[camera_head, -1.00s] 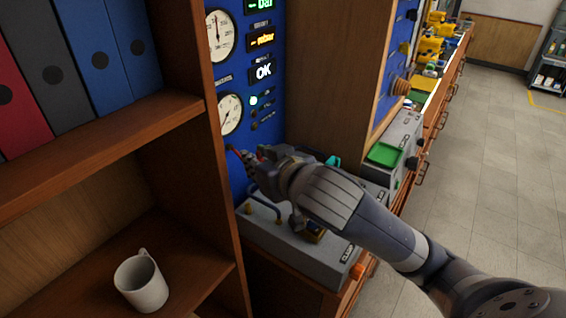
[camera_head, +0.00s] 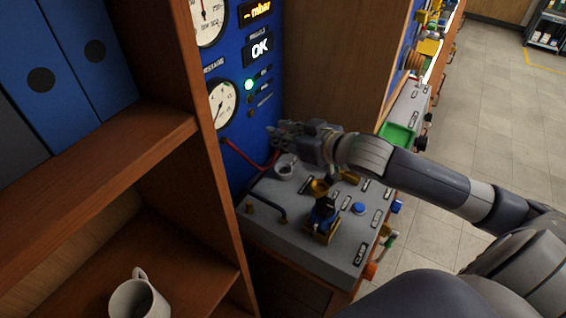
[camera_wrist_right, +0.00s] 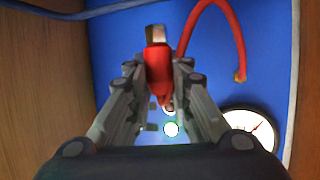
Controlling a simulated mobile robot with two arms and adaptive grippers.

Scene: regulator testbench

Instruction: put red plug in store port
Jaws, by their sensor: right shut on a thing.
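The red plug (camera_wrist_right: 158,68), with a brass end, is held between the fingers of my right gripper (camera_wrist_right: 160,80) in the right wrist view. In the head view my right gripper (camera_head: 278,131) is in front of the blue panel, right of the lower gauge and above the grey bench unit. The plug is too small to make out there. A red hose (camera_head: 240,153) runs from the panel below the gauge; it also curves beside the plug in the wrist view (camera_wrist_right: 237,40). I cannot tell which port is the store port. My left gripper is out of view.
The grey bench unit (camera_head: 290,248) carries a round grey fitting (camera_head: 285,171), a blue and brass clamp (camera_head: 323,214) and a bent dark handle. A wooden shelf upright (camera_head: 205,140) stands close on the left; a mug (camera_head: 139,300) sits on its lower shelf. A green tray (camera_head: 397,135) lies to the right.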

